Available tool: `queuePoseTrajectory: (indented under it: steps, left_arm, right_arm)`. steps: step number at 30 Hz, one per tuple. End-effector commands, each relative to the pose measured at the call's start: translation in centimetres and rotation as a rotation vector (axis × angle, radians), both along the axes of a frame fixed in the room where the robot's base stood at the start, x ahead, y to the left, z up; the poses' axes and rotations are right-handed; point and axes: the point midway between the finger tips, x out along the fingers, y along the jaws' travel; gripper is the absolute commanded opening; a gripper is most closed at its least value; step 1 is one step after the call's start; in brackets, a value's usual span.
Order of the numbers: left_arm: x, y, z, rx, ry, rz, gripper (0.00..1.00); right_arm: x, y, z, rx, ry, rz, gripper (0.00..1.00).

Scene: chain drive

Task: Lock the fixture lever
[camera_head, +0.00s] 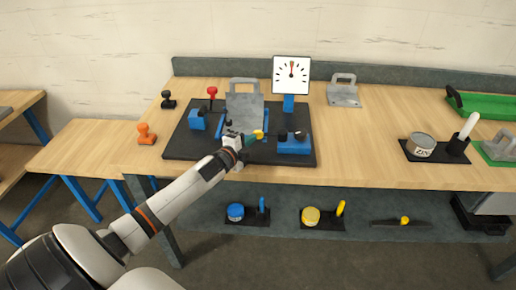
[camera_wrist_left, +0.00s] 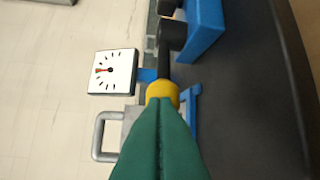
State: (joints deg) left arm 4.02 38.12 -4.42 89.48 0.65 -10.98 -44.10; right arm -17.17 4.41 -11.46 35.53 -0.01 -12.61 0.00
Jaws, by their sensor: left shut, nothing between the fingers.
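A black fixture mat (camera_head: 180,145) lies on the bench. It holds a grey metal part (camera_head: 245,105) and blue clamp blocks, one at left (camera_head: 197,121) and one at right (camera_head: 293,147). A yellow ball knob (camera_head: 259,134) shows just left of the right block; in the left wrist view the yellow knob (camera_wrist_left: 162,88) sits at the end of a dark rod (camera_wrist_left: 164,66). My left gripper (camera_head: 249,139) has green fingers, shut and empty. Their tips (camera_wrist_left: 160,108) are right at the knob and partly cover it; contact cannot be told. My right gripper is out of view.
A dial gauge (camera_head: 291,74) stands behind the mat. Red (camera_head: 212,93), black (camera_head: 168,99) and orange (camera_head: 147,133) handled items stand around the left side. Another grey bracket (camera_head: 344,92) is at the back. The bench between mat and tin (camera_head: 421,145) is clear.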

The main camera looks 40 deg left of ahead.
Motion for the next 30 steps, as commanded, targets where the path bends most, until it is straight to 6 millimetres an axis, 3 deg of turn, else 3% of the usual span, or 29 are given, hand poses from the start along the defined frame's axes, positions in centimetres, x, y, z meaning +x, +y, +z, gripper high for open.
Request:
queuePoseTrajectory:
  steps: [9, 30]
  left_arm:
    - [0.75, 1.06, 0.01, 0.002, -0.001, 0.0, 0.0]
    - [0.82, 1.15, 0.26, 0.0, 0.0, -0.001, 0.0]
  right_arm:
    - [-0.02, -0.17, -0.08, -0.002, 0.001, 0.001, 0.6]
    - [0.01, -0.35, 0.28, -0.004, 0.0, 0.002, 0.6]
